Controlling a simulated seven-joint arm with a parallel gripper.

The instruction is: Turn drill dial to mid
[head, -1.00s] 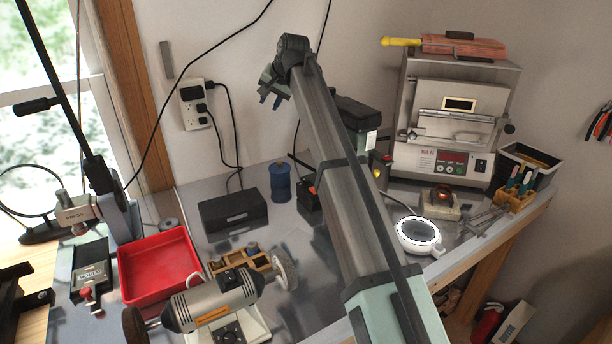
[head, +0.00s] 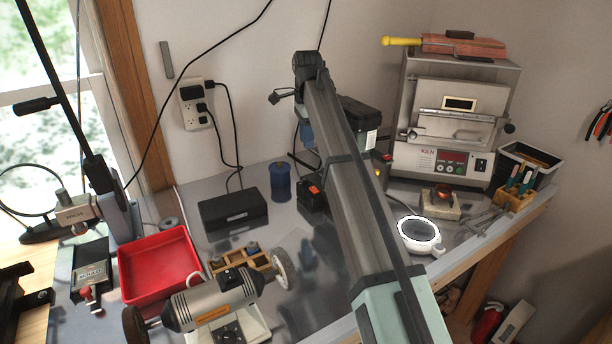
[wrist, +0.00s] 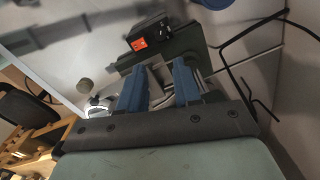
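A black machine head with a pale label (head: 371,140), which looks like the drill, stands at the back behind my arm in the head view. My arm covers much of it. I cannot make out its dial in either view. My gripper (head: 307,135) is beside it on the left, above the bench, and partly hidden by my own arm. In the wrist view my gripper (wrist: 158,78) has two blue fingers apart, with a gap between them and nothing clearly held.
A black box with an orange switch (head: 313,190) sits below my gripper; it also shows in the wrist view (wrist: 147,38).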

